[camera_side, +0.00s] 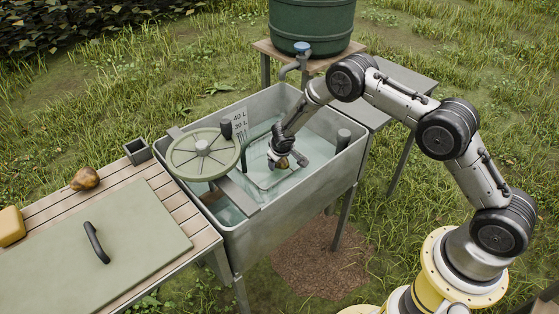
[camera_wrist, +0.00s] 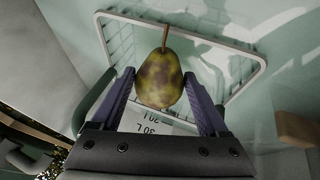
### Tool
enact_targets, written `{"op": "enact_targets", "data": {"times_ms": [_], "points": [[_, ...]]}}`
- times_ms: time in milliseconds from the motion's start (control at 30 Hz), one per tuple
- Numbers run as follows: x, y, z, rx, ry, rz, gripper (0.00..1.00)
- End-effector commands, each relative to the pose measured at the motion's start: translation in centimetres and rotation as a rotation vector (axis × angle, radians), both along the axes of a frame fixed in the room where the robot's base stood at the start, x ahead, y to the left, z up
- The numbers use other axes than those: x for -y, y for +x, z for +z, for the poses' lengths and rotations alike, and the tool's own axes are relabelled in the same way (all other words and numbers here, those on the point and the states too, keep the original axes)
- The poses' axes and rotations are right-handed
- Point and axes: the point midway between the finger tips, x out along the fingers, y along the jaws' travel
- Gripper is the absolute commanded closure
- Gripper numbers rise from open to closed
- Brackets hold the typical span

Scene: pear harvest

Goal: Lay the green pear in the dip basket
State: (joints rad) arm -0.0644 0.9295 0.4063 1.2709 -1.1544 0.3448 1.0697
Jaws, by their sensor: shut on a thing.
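My gripper (camera_wrist: 160,75) is shut on the green pear (camera_wrist: 159,84), a mottled green-brown fruit with its stem pointing away from the palm. In the side view my gripper (camera_side: 286,160) hangs inside the grey tank, and the pear is mostly hidden at its tips. The dip basket is a wire basket with a pale rim (camera_wrist: 190,29); in the wrist view it lies behind the pear, which overlaps its opening. I cannot tell whether the pear touches the basket.
The metal tank (camera_side: 300,196) holds clear water. A slatted table (camera_side: 165,190) at left bears a brown pear (camera_side: 85,178), a yellow block (camera_side: 11,226) and a lid (camera_side: 130,235).

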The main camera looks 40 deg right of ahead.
Motion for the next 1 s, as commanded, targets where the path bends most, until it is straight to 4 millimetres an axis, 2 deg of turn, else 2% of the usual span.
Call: {"op": "enact_targets", "data": {"times_ms": [867, 900, 1000], "points": [[0.0, 0.1, -1.7, 0.004, 0.000, 0.000, 0.87], [0.0, 0.1, -1.7, 0.002, 0.000, 0.001, 0.19], [0.0, 0.1, -1.7, 0.002, 0.000, 0.001, 0.01]]}}
